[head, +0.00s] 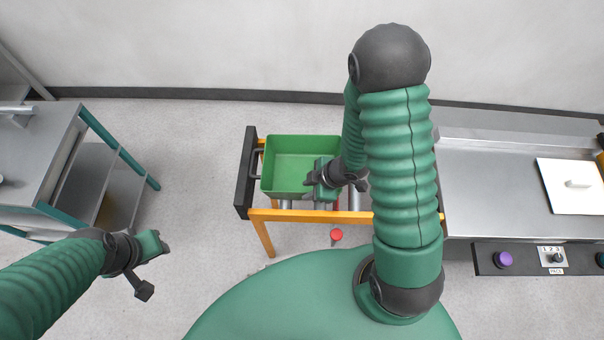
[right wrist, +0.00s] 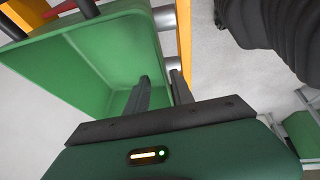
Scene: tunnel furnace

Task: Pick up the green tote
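The green tote (head: 300,145) is an open, empty box on a yellow-framed roller stand, left of my right arm in the head view. Its inside also shows in the right wrist view (right wrist: 95,65). My right gripper (head: 312,184) is at the tote's near right corner. In the right wrist view its two dark fingers (right wrist: 160,82) stand apart, with part of the tote's green wall between them. Whether they touch the wall is unclear. My left gripper (head: 166,246) is away from the tote, above the floor at the lower left; its finger gap is too small to judge.
The yellow stand (head: 263,235) has a black plate (head: 246,172) at its left end and a red button (head: 336,235) in front. A steel counter (head: 480,190) with a control panel stands right. A metal cart (head: 50,140) stands left. Floor between cart and stand is clear.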

